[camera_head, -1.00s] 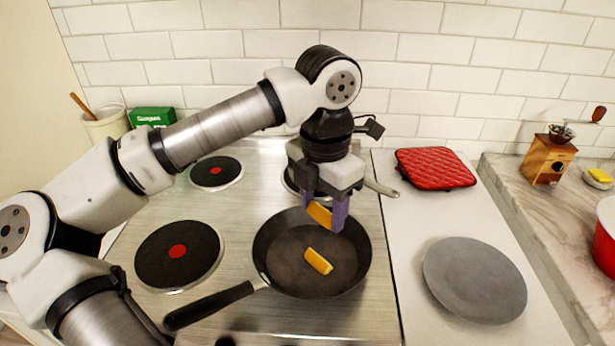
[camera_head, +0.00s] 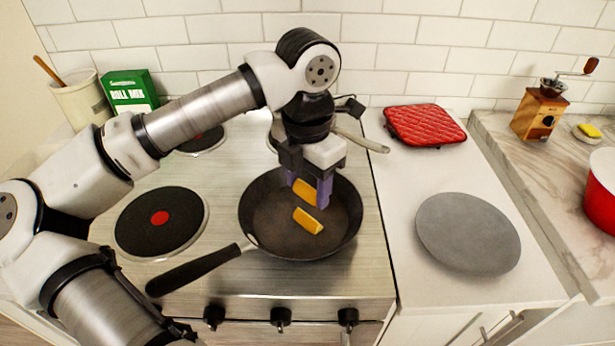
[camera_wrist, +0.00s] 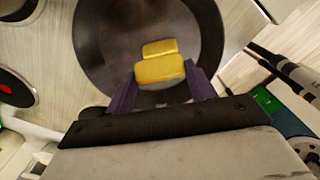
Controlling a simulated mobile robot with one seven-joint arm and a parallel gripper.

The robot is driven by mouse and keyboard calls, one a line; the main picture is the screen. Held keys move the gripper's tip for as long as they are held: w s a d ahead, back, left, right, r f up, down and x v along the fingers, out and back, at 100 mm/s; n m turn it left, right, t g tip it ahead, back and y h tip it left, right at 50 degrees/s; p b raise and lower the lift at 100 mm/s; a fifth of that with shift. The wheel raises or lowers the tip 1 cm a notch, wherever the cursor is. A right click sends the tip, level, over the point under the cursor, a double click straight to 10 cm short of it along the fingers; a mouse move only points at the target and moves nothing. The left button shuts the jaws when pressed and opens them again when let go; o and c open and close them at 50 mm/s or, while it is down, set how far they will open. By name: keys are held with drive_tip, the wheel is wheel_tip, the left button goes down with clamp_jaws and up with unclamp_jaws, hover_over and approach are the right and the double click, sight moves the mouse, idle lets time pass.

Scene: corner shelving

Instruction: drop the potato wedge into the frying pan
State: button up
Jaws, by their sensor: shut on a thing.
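My gripper (camera_head: 310,192) has purple fingers and is shut on a yellow potato wedge (camera_head: 304,188), holding it above the back half of the frying pan. In the wrist view the held wedge (camera_wrist: 160,69) sits between the two fingertips. The dark frying pan (camera_head: 262,222) stands on the stove, its black handle pointing to the front left. A second potato wedge (camera_head: 308,221) lies on the pan's floor, just in front of the held one in the head view. In the wrist view it (camera_wrist: 158,48) is partly covered by the held wedge.
A burner (camera_head: 135,228) with a red centre is left of the pan. Another pan's handle (camera_head: 362,142) sticks out behind my gripper. A grey plate (camera_head: 468,234) and a red quilted pad (camera_head: 425,125) lie on the right counter. A green box (camera_head: 131,91) stands at the back left.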

sight(308, 188)
drive_tip(key=o, duration=1)
drive_tip(key=shift+o, duration=0.2)
wheel_tip(308, 188, up, 14)
drive_tip(key=b, duration=0.1)
drive_tip(key=shift+b, duration=0.35)
drive_tip(key=shift+s+f, duration=0.1)
drive_tip(key=shift+f, duration=0.05)
